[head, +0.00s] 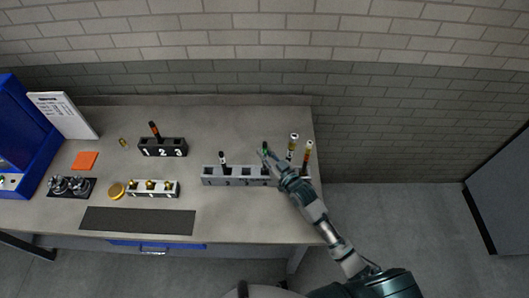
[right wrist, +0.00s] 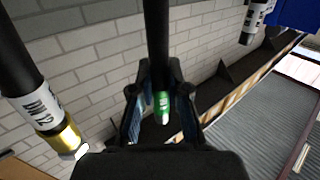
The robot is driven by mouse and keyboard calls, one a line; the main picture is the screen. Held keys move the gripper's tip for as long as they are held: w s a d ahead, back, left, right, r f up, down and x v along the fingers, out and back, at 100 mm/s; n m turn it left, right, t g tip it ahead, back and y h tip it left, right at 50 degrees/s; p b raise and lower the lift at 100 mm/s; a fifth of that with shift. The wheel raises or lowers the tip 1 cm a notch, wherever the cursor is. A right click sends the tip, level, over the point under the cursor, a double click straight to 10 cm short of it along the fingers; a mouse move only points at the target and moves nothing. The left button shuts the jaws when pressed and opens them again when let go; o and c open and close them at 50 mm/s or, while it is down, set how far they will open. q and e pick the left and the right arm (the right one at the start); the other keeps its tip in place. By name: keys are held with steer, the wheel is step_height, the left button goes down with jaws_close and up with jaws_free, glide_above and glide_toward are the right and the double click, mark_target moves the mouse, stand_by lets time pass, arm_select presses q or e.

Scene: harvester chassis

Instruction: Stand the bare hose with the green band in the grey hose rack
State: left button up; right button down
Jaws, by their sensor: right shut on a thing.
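The grey hose rack (head: 235,182) stands on the bench with numbered slots. My right gripper (head: 271,158) is over its right part, shut on the bare hose with the green band (head: 264,148). In the right wrist view this black hose (right wrist: 158,40) runs between the fingers of my right gripper (right wrist: 162,88), with the green band and a pale tip (right wrist: 164,118) at their level. I cannot tell whether its lower end is inside a slot; the gripper and rack hide it. My left gripper is not in view.
A white-banded hose (head: 222,158) stands at the rack's left. A black numbered rack (head: 163,148) is further left.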

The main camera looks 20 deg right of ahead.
steer(key=shift+f+b, duration=1.65)
steer(key=shift+f, duration=1.3)
steer(key=c, duration=1.1)
jaws_free()
steer(key=v, duration=1.2)
